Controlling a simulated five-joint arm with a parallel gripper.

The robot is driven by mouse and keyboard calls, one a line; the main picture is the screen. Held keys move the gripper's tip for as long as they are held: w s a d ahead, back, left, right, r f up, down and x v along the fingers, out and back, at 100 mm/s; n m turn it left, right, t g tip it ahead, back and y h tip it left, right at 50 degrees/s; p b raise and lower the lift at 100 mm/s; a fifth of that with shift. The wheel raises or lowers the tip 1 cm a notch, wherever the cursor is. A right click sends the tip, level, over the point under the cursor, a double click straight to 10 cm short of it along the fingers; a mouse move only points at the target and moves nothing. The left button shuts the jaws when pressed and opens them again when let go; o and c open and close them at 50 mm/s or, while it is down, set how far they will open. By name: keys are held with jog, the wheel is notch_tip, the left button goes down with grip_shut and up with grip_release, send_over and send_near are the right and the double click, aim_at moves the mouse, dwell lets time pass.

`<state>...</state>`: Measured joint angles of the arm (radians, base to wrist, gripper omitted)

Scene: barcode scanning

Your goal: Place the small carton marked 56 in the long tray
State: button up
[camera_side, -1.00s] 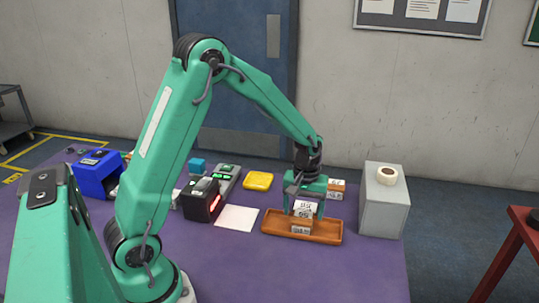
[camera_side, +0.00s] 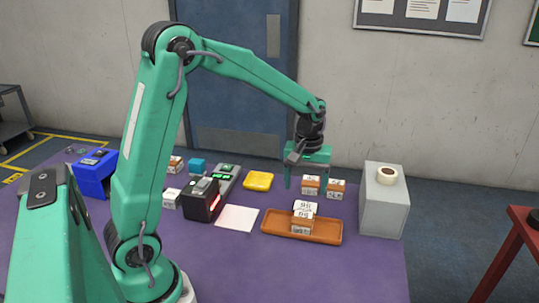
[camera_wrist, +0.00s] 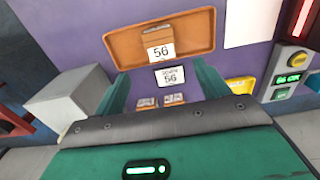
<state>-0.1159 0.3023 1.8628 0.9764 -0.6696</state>
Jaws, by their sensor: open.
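The small carton marked 56 (camera_side: 300,223) sits inside the long orange-brown tray (camera_side: 332,236); its 56 label faces up. In the wrist view the carton (camera_wrist: 157,35) rests within the rim of the tray (camera_wrist: 196,36), near the middle. My gripper (camera_side: 306,187) is open and empty, raised behind the tray and clear of the carton. Its two fingers show spread apart in the wrist view (camera_wrist: 161,72).
Two other small cartons (camera_side: 311,182) (camera_side: 336,188) stand behind the tray, near my gripper. A tall grey box (camera_side: 382,215) with a tape roll stands right. Left of the tray are a white sheet (camera_side: 237,218), a yellow item (camera_side: 258,181) and a black scanner (camera_side: 201,200) with red light.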

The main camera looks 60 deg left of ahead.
dwell(0.3)
jog(key=s+d+r+m+t, duration=0.2)
jog(key=s+r+m, duration=0.2)
jog(key=s, duration=0.6)
jog(key=s+d+r+m+t, duration=0.3)
jog(key=s+r+m, duration=0.2)
jog(key=s, duration=0.5)
jog(key=shift+r+t, duration=0.3)
jog(key=shift+r, duration=0.7)
